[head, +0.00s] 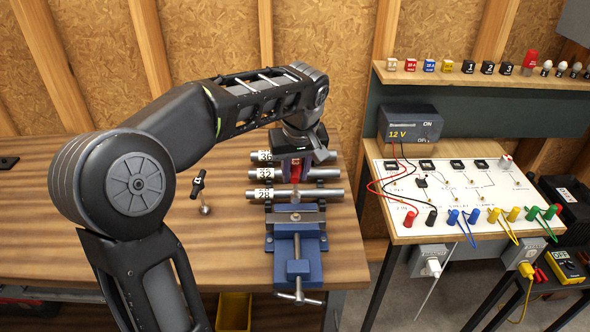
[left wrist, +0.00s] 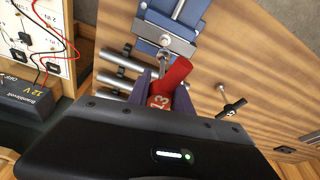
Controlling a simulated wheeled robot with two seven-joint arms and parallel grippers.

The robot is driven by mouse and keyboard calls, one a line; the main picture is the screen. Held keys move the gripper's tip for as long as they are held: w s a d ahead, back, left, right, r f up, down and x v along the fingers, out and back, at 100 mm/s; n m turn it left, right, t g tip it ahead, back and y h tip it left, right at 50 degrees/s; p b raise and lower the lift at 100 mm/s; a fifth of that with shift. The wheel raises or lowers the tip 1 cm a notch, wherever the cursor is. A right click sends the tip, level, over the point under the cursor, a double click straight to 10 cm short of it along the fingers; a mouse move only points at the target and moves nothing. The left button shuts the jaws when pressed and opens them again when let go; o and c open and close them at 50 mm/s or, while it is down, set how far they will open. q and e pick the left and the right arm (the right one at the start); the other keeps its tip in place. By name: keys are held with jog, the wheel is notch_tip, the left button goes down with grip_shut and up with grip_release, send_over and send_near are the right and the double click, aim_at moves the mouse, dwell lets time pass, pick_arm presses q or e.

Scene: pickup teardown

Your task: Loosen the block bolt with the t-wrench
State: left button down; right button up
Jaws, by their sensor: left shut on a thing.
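My left gripper (head: 301,168) is shut on a red T-handle marked 13, seen in the left wrist view (left wrist: 170,84); I take it as the t-wrench. It also shows red between the fingers in the head view (head: 295,172). A grey shaft (head: 295,194) runs down from it toward a blue vise (head: 297,255), which also shows in the left wrist view (left wrist: 172,30). A grey metal piece (head: 297,217) sits in the vise jaws. The block bolt is not clearly distinguishable, and whether the wrench is seated on it cannot be told. My right gripper is not in view.
Grey tubes marked 36, 32 and 28 (head: 322,194) lie behind the vise. A wired circuit board (head: 470,190) and a 12 V supply (head: 409,124) are on the right.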

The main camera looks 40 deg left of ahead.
aim_at(295, 192)
pick_arm(q)
jog(key=shift+f+b, duration=1.25)
jog(key=shift+f, duration=0.4)
jog(key=shift+s+d, duration=0.1)
jog(key=shift+d, duration=0.05)
jog(key=shift+f, duration=0.15)
jog(key=shift+f+b, duration=1)
jog(key=shift+b, duration=0.1)
jog(key=shift+f, duration=0.1)
